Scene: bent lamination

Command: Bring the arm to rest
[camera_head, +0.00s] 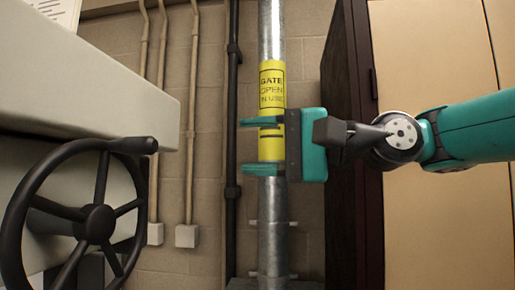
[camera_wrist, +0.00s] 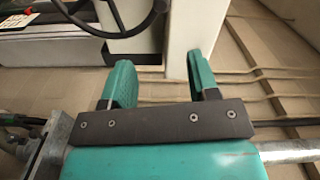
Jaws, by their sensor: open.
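My gripper (camera_head: 262,145) is teal with a dark mounting plate, at the end of my teal arm, which reaches in from the right in the head view. Its two fingers point left, spread apart, with nothing between them that I can see gripped. It appears in front of a yellow label (camera_head: 271,82) reading "GATE OPEN IN USE" on a grey metal pipe (camera_head: 272,238). Whether the fingers touch the pipe cannot be told. In the wrist view the gripper (camera_wrist: 160,75) shows both fingers apart and empty. The label's lower part is partly hidden by the gripper.
A black handwheel (camera_head: 96,222) on a light grey machine (camera_head: 95,75) stands at left; the wheel also shows in the wrist view (camera_wrist: 108,35). A dark cabinet side (camera_head: 342,225) and tan panels (camera_head: 440,60) lie at right. Thin conduits and a black pipe (camera_head: 232,100) run up the block wall.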

